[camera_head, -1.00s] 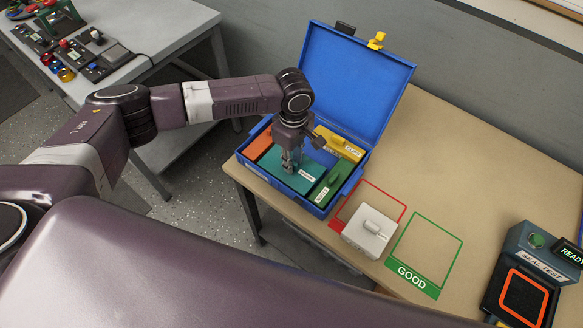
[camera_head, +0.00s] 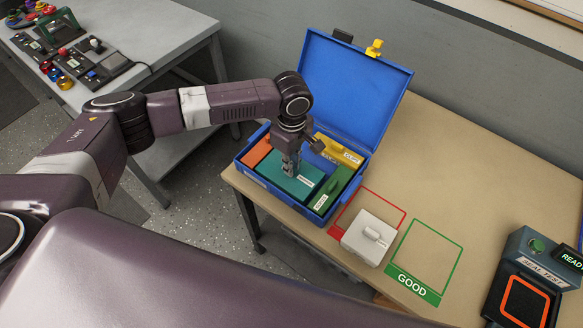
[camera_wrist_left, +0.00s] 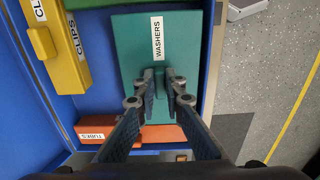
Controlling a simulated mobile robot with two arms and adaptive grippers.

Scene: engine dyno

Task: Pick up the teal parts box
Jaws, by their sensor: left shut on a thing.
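The teal parts box (camera_head: 268,179) lies in the open blue case (camera_head: 325,216), and its lid carries a WASHERS label in the left wrist view (camera_wrist_left: 178,62). My left gripper (camera_head: 288,172) points down over it, and in the left wrist view its fingers (camera_wrist_left: 159,84) are closed on the small teal handle on the lid. The fingers hide most of the handle. The box still appears to be within the case walls; I cannot tell whether it is lifted. My right gripper is not in view.
In the case are a green box (camera_head: 331,190), a yellow box (camera_head: 340,152) and an orange box (camera_head: 257,152). The blue lid (camera_head: 352,88) stands open behind. A white box (camera_head: 368,238) sits near the red and green outlines. A seal tester (camera_head: 527,282) is at right.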

